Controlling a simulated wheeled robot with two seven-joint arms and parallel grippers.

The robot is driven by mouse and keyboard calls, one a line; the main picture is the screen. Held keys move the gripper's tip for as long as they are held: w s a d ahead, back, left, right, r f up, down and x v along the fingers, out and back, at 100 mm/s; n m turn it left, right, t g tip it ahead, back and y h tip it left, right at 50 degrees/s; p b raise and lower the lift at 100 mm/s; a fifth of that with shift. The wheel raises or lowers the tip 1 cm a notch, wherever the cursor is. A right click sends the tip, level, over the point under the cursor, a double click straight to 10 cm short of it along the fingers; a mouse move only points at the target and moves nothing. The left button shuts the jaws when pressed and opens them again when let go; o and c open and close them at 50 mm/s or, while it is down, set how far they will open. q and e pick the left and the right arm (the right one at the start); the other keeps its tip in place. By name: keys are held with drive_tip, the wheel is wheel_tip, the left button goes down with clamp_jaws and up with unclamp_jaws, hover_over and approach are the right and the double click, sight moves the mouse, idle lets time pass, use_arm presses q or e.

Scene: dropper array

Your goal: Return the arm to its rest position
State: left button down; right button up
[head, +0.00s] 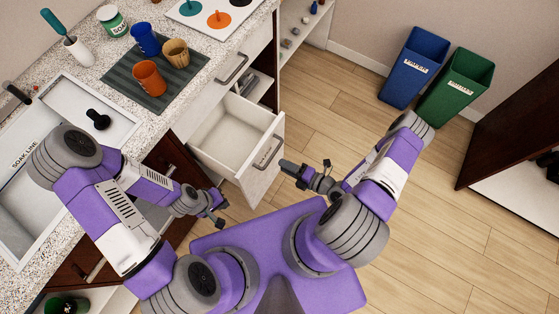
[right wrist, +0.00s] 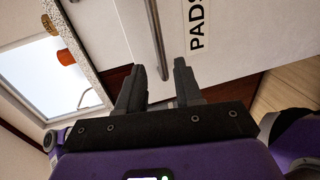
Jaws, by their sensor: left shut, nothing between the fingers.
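My left gripper (head: 217,207) hangs in front of the counter, left of the open drawer and above my purple base. It is shut with nothing in it. My right gripper (head: 286,168) is right of the open drawer (head: 232,142), close to its front in the head view. In the right wrist view its two dark fingers (right wrist: 160,82) stand apart with nothing between them. Beyond them is a white drawer front (right wrist: 225,35) with a long bar handle (right wrist: 155,35) and a label reading "PADS". The gap between the fingers and that front is hard to judge.
Blue (head: 414,66) and green (head: 455,88) bins stand at the back right. Wooden floor right of me is clear.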

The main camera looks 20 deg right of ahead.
drive_tip(key=shift+s, duration=0.1)
idle(0.5)
drive_tip(key=s+a+r+n+g+y, duration=0.3)
drive_tip(key=s+a+n+g+y, duration=0.25)
drive_tip(key=a+n+g, duration=0.4)
drive_tip(key=s+d+f+n+g+h, duration=0.2)
drive_tip(key=s+n+g+h, duration=0.45)
drive_tip(key=n, duration=1.05)
drive_tip(key=w+d+n+t+h, duration=0.1)
drive_tip(key=w+n+t+h, duration=0.3)
drive_tip(key=n, duration=1.3)
drive_tip(key=w, duration=0.3)
drive_tip(key=shift+d+r, duration=0.3)
drive_tip(key=shift+d, duration=0.05)
